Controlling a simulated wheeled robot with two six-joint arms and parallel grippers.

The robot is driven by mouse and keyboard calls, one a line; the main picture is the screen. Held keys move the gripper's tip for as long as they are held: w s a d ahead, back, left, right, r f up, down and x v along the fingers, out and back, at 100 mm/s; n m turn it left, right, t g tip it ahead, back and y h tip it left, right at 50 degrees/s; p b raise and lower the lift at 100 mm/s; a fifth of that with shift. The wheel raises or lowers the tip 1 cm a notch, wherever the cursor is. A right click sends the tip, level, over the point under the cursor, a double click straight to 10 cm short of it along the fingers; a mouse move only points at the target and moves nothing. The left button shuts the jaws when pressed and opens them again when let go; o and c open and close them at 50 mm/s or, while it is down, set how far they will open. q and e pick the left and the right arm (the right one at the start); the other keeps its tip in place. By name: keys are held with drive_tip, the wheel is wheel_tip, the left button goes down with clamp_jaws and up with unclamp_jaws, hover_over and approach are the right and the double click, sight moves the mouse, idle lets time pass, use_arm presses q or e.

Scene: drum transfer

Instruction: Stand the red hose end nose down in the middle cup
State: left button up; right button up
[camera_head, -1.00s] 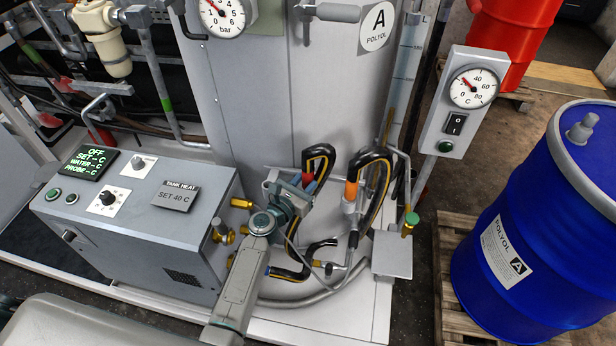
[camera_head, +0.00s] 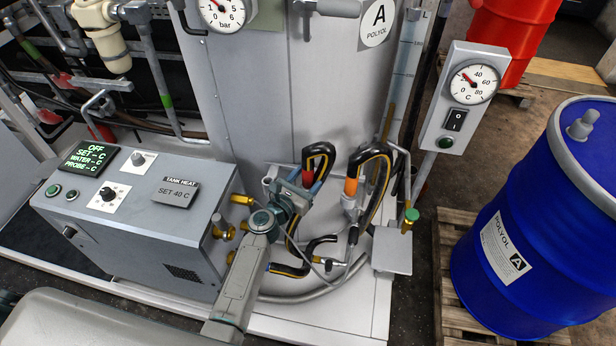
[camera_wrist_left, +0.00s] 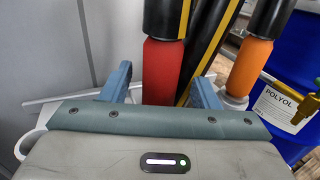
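The red hose end (camera_head: 306,178) hangs nose down from a black hose with a yellow stripe. In the left wrist view the red hose end (camera_wrist_left: 162,72) is between the two blue fingers of my left gripper (camera_wrist_left: 161,88), with a gap to each finger. My left gripper (camera_head: 298,191) is open around it in the head view. Its lower tip and whatever is below it, including the middle cup, are hidden by the gripper. An orange hose end (camera_head: 351,187) stands in a pale cup (camera_head: 349,204) to the right. My right gripper is not in view.
A grey heater box (camera_head: 135,225) is left of my arm. A brass valve with a green knob (camera_head: 411,215) and a small grey plate (camera_head: 392,251) are on the right. A loose hose (camera_head: 300,268) lies low behind my wrist. A blue drum (camera_head: 535,230) stands far right.

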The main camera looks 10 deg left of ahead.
use_arm(q)
drive_tip(key=b+v, duration=0.2)
drive_tip(key=v, duration=0.9)
drive_tip(key=shift+w+d, duration=0.1)
